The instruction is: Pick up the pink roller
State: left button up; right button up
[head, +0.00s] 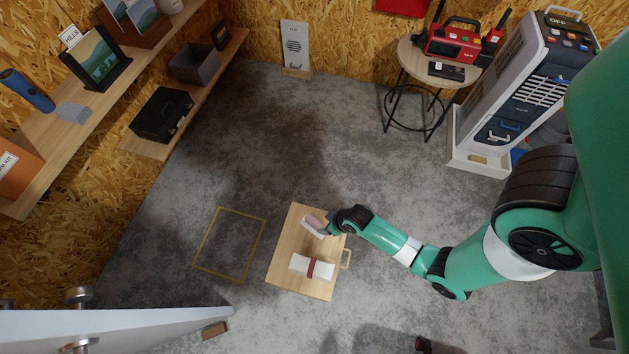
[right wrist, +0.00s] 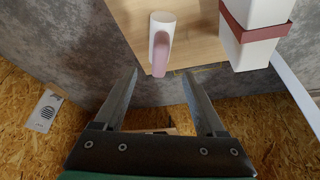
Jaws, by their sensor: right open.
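The pink roller (head: 314,225), a short white-and-pink cylinder, lies near the far edge of a small wooden board or tabletop (head: 282,257). In the right wrist view the roller (right wrist: 161,42) shows between and just ahead of the two fingertips, its pink end toward me. My right gripper (head: 329,229) comes in from the right and is close beside the roller. In the right wrist view its fingers (right wrist: 160,73) are apart with nothing held. My left gripper is not in view.
A white box with a red band (head: 312,267) lies on the same board, beside the roller; it shows at the right wrist view's upper right (right wrist: 255,38). A yellow floor outline (head: 230,245) is left of the board. A round stool (head: 412,62) stands farther back.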

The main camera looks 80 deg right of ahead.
aim_at(316, 222)
jog(key=b+x, duration=0.5)
jog(key=x, duration=0.2)
jog(key=shift+w+d+r, duration=0.1)
jog(key=shift+w+r, duration=0.05)
jog(key=b+x, duration=0.4)
jog(key=x, duration=0.1)
jog(key=shift+w, duration=0.35)
jog(key=shift+r, duration=0.1)
grip_shut()
